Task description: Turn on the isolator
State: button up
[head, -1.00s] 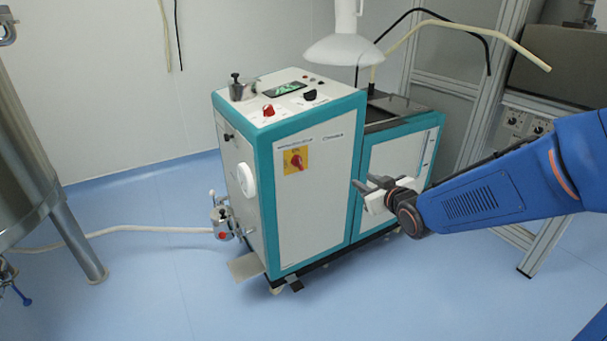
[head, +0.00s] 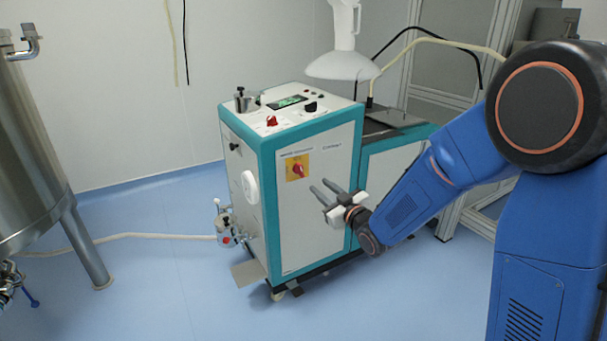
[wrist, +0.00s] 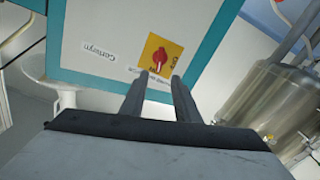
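The isolator is a red rotary knob on a yellow square plate (head: 297,167), on the front panel of the white and teal machine (head: 305,225). In the wrist view the red knob (wrist: 159,59) and its yellow plate appear upside down, just beyond the fingertips. My gripper (head: 323,190) is to the right of the knob and slightly lower in the head view, with its fingers pointing toward the panel. In the wrist view my gripper (wrist: 160,77) shows two parallel fingers with a gap between them and nothing in it. The fingers look apart from the knob.
On the machine's top are another red knob (head: 271,121), a black knob (head: 310,107) and a green display (head: 288,102). A steel tank (head: 35,170) stands at the left, with a hose (head: 130,236) along the floor. Blue floor is clear in front.

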aim_at(302, 171)
jog(key=x, duration=1.2)
jog(key=shift+c, duration=0.6)
grip_shut()
